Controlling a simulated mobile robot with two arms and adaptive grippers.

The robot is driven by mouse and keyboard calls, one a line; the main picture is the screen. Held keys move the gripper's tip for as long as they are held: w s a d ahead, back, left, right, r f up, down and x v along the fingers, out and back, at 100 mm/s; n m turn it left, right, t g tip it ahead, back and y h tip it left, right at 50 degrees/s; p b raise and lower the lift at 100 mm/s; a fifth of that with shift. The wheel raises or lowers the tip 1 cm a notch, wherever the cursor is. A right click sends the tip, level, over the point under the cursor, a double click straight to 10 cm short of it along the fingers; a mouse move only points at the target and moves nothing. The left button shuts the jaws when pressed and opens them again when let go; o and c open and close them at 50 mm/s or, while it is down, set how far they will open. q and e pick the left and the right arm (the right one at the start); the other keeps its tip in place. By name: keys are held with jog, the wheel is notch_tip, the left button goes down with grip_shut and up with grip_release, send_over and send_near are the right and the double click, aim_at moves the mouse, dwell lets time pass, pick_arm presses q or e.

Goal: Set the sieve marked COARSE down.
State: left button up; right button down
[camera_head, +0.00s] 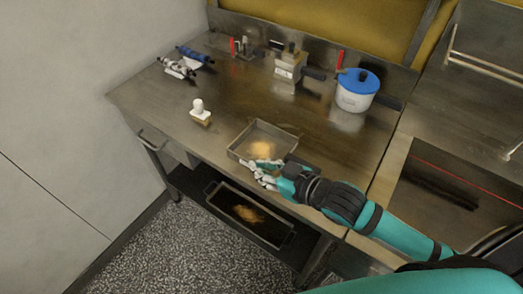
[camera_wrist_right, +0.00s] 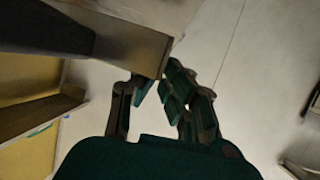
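A square, shallow metal-framed sieve (camera_head: 284,131) is at the front edge of the steel table, with a golden patch showing inside its frame. No marking is readable on it, so I cannot confirm the word COARSE. My right gripper (camera_head: 264,174) is at the sieve's front wall and appears shut on it. In the right wrist view, the fingers (camera_wrist_right: 160,86) meet at the corner of a metal frame (camera_wrist_right: 138,48). I cannot tell whether the sieve touches the tabletop. My left gripper is not in view.
The steel table (camera_head: 228,90) has clear room behind and left of the sieve. A white-knobbed tool (camera_head: 199,112) stands left, a blue-lidded pot (camera_head: 357,91) back right, and a small metal box (camera_head: 288,68) at the back. A dark tray (camera_head: 283,239) sits on the lower shelf.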

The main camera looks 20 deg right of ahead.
aim_at(263, 155)
jog(key=w, duration=0.2)
jog(key=w+d, duration=0.1)
jog(key=w, duration=0.1)
jog(key=w+d+p, duration=0.1)
jog(key=w, duration=0.2)
jog(key=shift+f, duration=0.35)
notch_tip(263, 155, down, 3)
jog(key=shift+s, duration=0.1)
jog(key=shift+f, duration=0.25)
jog(key=c, duration=2)
grip_release()
jog(key=shift+f, duration=0.15)
jog(key=o, duration=0.5)
